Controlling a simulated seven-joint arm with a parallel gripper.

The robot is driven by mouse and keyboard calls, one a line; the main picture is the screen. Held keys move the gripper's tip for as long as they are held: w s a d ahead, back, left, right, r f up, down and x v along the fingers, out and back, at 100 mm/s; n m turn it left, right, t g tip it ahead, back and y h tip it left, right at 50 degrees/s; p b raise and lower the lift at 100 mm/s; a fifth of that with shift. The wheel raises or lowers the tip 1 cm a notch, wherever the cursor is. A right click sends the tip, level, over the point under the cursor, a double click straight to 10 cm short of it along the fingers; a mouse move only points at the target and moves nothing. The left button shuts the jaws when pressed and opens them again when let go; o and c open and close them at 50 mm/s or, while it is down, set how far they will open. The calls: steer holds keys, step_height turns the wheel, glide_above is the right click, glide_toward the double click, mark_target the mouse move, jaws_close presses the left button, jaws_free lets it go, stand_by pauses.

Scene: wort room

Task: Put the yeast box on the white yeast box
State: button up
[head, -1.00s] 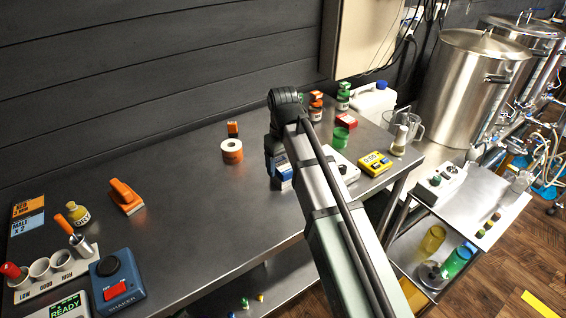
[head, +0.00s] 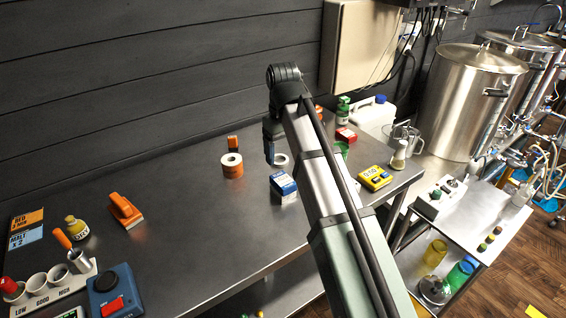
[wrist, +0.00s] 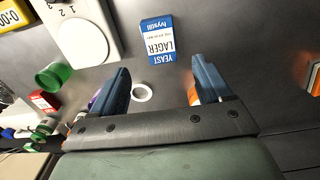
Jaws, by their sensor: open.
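A blue and white yeast box (head: 283,187), marked YEAST LAGER, rests on the steel table beside my arm. It also shows in the wrist view (wrist: 157,40), beyond and apart from my fingertips. I cannot make out a separate white yeast box; whether a second box lies beneath the marked one cannot be told. My gripper (wrist: 162,75) is open, with nothing visible held between its two blue fingers. In the head view it (head: 270,153) hangs down left of and behind the yeast box, its fingers mostly hard to see.
A white ring (head: 281,160) lies near the gripper. A white dial device (wrist: 78,25), yellow timer (head: 375,178) and green cup (wrist: 54,76) are nearby.

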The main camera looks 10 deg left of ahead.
steer(key=shift+r, duration=1.25)
